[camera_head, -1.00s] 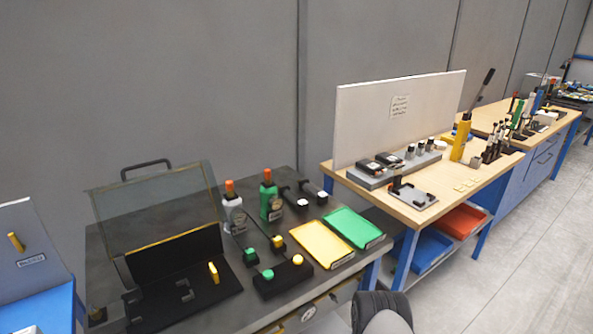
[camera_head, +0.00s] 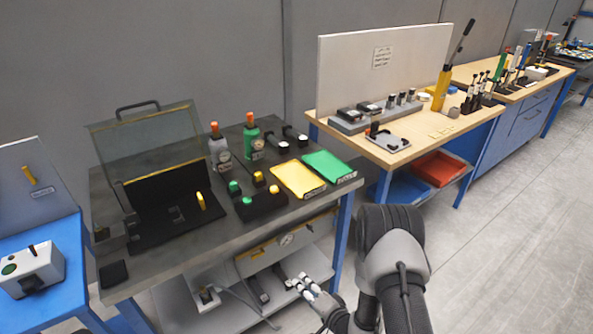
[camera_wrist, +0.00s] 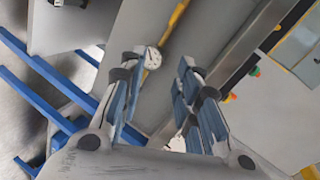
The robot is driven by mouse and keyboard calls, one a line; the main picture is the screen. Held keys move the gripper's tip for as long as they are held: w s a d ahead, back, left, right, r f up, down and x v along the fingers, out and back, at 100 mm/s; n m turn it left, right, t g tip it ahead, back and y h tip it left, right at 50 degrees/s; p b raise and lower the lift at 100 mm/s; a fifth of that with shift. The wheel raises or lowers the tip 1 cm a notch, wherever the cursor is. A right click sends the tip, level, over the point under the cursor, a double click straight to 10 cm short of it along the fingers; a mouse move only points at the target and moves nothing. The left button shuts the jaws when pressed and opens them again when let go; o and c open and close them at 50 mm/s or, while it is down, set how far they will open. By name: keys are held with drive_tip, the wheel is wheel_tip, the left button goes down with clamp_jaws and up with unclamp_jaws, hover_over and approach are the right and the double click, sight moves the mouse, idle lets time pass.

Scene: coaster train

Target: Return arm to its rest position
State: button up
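My gripper (camera_head: 308,290) is low in the head view, in front of the dark bench and over the area of its lower shelf. In the wrist view my gripper (camera_wrist: 156,78) has its two fingers spread apart with nothing between them. My arm rises at the lower middle of the head view and bends down to the gripper. No object is held.
The dark bench (camera_head: 255,218) carries a black open case (camera_head: 165,215), a yellow tray (camera_head: 300,180), a green tray (camera_head: 328,167) and bottles. A wooden bench (camera_head: 410,148) stands right. A blue table (camera_head: 55,270) is at left. Floor (camera_head: 500,260) is clear at right.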

drive_tip(key=w+d+r+n+h, duration=0.25)
drive_tip(key=w+r, duration=0.25)
drive_tip(key=r, duration=0.3)
drive_tip(key=s+d+r+n+g+h, duration=0.1)
drive_tip(key=s+d+r+h, duration=0.15)
drive_tip(key=r, duration=0.35)
drive_tip(key=s+d+r+n+g+h, duration=0.1)
drive_tip(key=d+r, duration=0.2)
drive_tip(key=r, duration=0.4)
drive_tip(key=s+d+r+n+g+h, duration=0.1)
drive_tip(key=s+d+r, duration=0.15)
drive_tip(key=r, duration=0.35)
drive_tip(key=s+r+n+g, duration=0.1)
drive_tip(key=s+r, duration=0.2)
drive_tip(key=s, duration=0.6)
drive_tip(key=s+r+g, duration=0.1)
drive_tip(key=s+r, duration=0.2)
drive_tip(key=s, duration=0.6)
drive_tip(key=s+r+n+g, duration=0.1)
drive_tip(key=s+r, duration=0.3)
drive_tip(key=s, duration=0.5)
drive_tip(key=shift+s+d+n+g, duration=0.35)
drive_tip(key=shift+s+d+g, duration=0.05)
drive_tip(key=shift+g, duration=0.2)
drive_tip(key=shift+o, duration=0.2)
